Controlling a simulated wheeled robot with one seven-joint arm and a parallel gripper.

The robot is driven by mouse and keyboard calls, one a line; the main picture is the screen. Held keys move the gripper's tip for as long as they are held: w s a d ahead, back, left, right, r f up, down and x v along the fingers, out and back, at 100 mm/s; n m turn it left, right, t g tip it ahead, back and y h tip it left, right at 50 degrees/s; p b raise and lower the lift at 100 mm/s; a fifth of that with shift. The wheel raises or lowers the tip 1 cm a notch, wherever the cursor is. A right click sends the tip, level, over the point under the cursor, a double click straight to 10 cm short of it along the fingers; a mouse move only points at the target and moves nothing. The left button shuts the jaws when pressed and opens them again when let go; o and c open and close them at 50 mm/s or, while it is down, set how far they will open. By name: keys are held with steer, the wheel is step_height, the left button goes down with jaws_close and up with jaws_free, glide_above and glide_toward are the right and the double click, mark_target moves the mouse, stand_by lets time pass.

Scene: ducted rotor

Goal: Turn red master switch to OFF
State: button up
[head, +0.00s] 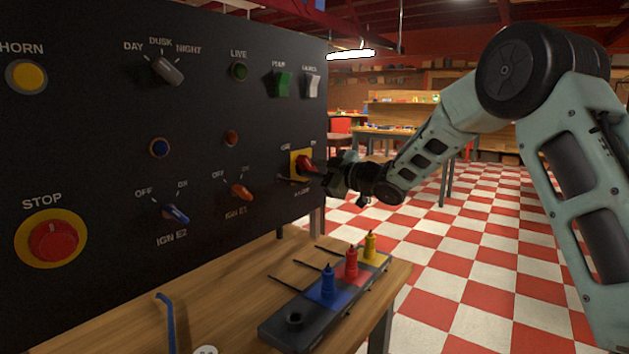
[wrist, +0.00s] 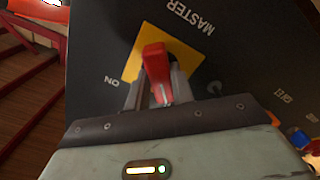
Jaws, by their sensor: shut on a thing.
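The red master switch (head: 304,165) sits on a yellow plate at the right end of the black panel. In the wrist view the red handle (wrist: 155,62) stands out from the yellow plate (wrist: 187,54), with the words MASTER and ON beside it; the picture is turned there. My gripper (wrist: 157,98) is shut on the red handle, one finger on each side of it. In the head view my gripper (head: 322,178) reaches the switch from the right and hides part of it. The other label by the plate is too small or covered to read.
The panel also carries an orange IGN E1 knob (head: 241,191), a blue IGN E2 knob (head: 175,213) and a red STOP button (head: 54,240). Below, a wooden bench (head: 225,290) bears a dark rack (head: 285,330) with small coloured bottles. Open checkered floor (head: 470,240) lies to the right.

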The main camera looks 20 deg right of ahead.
steer(key=shift+n+b, duration=0.35)
steer(key=shift+n, duration=0.05)
steer(key=o, duration=1)
steer(key=v, duration=1.7)
steer(key=shift+s+d+b, duration=0.15)
steer(key=shift+s+b, duration=0.05)
steer(key=shift+b, duration=0.1)
